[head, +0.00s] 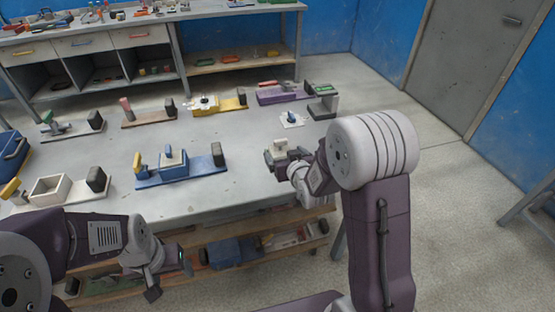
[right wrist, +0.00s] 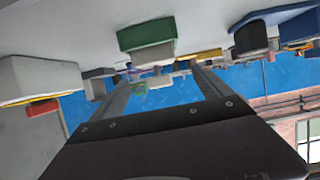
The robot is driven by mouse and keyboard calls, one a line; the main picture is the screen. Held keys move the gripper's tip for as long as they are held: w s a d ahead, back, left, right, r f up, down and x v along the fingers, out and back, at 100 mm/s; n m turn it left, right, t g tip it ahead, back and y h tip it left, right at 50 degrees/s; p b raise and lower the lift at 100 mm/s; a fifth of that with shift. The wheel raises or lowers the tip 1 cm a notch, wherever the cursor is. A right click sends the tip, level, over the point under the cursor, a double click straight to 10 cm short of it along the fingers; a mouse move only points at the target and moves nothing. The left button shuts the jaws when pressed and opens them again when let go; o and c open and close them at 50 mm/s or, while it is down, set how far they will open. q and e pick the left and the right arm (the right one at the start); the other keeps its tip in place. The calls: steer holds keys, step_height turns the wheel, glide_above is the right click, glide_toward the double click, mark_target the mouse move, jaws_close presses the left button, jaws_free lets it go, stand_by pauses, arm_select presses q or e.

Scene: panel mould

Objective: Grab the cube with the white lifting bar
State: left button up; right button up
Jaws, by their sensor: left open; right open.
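A small pale block with a whitish bar-like top (head: 280,145) stands near the table's right front edge; I take it for the cube with the white lifting bar. My right gripper (head: 275,157) is open beside it, and its fingers partly hide it. In the right wrist view the open fingers (right wrist: 160,88) point toward a green block (right wrist: 147,33) with a paler part below it; I cannot tell whether this is the same thing. My left gripper (head: 165,275) is open and empty, low in front of the table's front edge.
A white piece with a blue knob (head: 291,119) lies just behind the right gripper. A green-and-grey stand (head: 323,103) is at the table's right edge. A blue fixture (head: 180,168) and a yellow fixture (head: 218,103) stand further left. Bare grey table (head: 225,190) lies between.

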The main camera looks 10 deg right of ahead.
mark_target(281, 149)
steer(key=x, duration=0.2)
steer(key=shift+w+d+f, duration=0.2)
steer(key=shift+d+f, duration=0.05)
steer(key=shift+f, duration=0.05)
steer(key=x, duration=0.5)
steer(key=shift+s+f+b, duration=0.1)
steer(key=shift+b, duration=0.2)
steer(key=shift+s, duration=0.1)
steer(key=shift+c, duration=1.2)
steer(key=c, duration=1.5)
